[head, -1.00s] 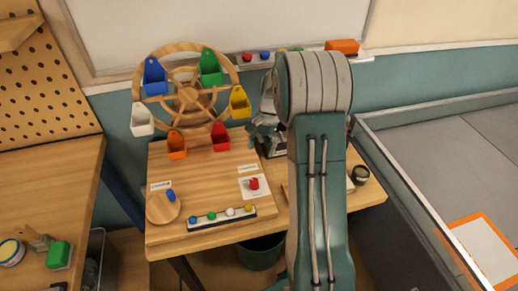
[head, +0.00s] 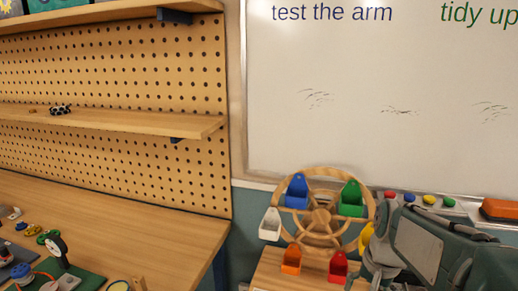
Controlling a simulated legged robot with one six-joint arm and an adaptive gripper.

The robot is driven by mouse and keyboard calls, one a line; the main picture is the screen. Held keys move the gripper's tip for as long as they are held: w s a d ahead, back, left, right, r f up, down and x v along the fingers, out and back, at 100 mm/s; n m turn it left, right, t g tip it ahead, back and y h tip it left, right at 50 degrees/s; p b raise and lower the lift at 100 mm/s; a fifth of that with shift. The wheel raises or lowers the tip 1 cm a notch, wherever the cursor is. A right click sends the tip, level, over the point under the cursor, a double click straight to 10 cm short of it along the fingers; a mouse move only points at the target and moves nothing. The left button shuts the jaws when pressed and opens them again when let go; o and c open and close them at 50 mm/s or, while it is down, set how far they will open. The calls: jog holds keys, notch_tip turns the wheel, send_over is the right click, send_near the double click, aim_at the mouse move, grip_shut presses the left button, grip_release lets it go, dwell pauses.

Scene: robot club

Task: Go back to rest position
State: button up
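My arm fills the lower right of the head view, its grey-green links folded close to the camera. My gripper (head: 377,266) seems to be the grey part at the left end of these links, just right of the Ferris wheel. It overlaps the wheel's right side in the picture; I cannot tell whether they touch. The fingertips are not clear, so I cannot tell whether it is open or shut or holds anything.
The wooden Ferris wheel (head: 318,216) with coloured buckets stands on a wooden table. A workbench (head: 130,222) with small parts and a pegboard (head: 100,76) are at left. A whiteboard (head: 390,100) hangs behind; its ledge holds magnets and an orange eraser (head: 500,209).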

jog(key=s+a+r+n+t, duration=0.1)
jog(key=s+a+n+t, duration=0.1)
jog(key=s, duration=0.4)
jog(key=s+a+r+n+t, duration=0.2)
jog(key=s+a+n, duration=0.1)
jog(key=s, duration=0.3)
jog(key=shift+s+a+n+h, duration=0.4)
jog(key=shift+a, duration=0.15)
